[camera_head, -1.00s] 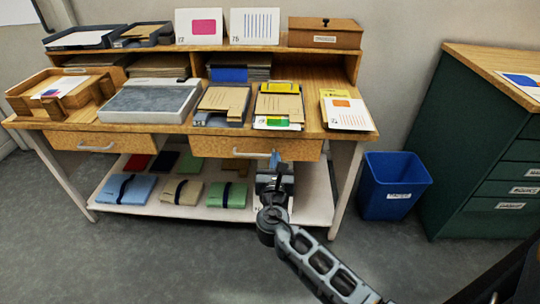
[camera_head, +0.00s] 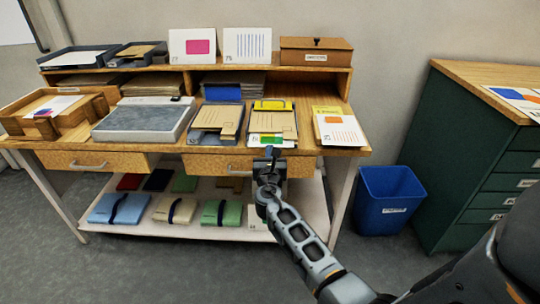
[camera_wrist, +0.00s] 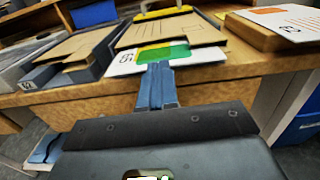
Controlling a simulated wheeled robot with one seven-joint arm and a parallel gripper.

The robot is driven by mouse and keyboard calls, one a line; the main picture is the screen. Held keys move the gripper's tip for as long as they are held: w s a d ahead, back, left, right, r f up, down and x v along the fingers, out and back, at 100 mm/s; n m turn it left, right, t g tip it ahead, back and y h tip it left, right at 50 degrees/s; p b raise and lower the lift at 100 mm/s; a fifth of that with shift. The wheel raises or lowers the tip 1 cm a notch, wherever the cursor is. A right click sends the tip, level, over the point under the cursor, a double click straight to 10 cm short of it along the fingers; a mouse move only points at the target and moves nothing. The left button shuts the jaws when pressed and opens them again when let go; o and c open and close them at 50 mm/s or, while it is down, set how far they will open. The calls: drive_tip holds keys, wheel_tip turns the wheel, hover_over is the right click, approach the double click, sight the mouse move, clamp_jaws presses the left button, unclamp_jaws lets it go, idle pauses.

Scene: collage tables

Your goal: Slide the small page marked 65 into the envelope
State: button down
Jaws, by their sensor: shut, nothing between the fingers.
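The small page (camera_head: 270,141) is white with a green and yellow block and lies at the desk's front edge. In the wrist view the page (camera_wrist: 124,58) bears a small number, upside down and hard to read. Its far part is hidden at the brown envelope (camera_head: 277,122); I cannot tell whether it is inside or underneath. The envelope (camera_wrist: 185,30) lies flat just behind the page. My gripper (camera_head: 271,153) is shut and empty at the page's near edge. Its fingertips (camera_wrist: 157,68) overlap that edge in the wrist view; contact is unclear.
A second brown envelope in a dark tray (camera_head: 216,125) lies to the left. A white page with an orange block (camera_head: 338,130) lies to the right. The drawer front (camera_head: 215,165) is below the desk edge. A blue bin (camera_head: 387,200) stands on the floor.

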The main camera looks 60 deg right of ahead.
drive_tip(key=shift+b+x, duration=0.55)
drive_tip(key=shift+x, duration=1.35)
drive_tip(key=shift+a, duration=0.1)
drive_tip(key=shift+s+a, duration=0.1)
drive_tip(key=shift+a, duration=0.15)
drive_tip(key=v, duration=1.3)
drive_tip(key=shift+a+p, duration=0.15)
drive_tip(key=shift+p, duration=0.3)
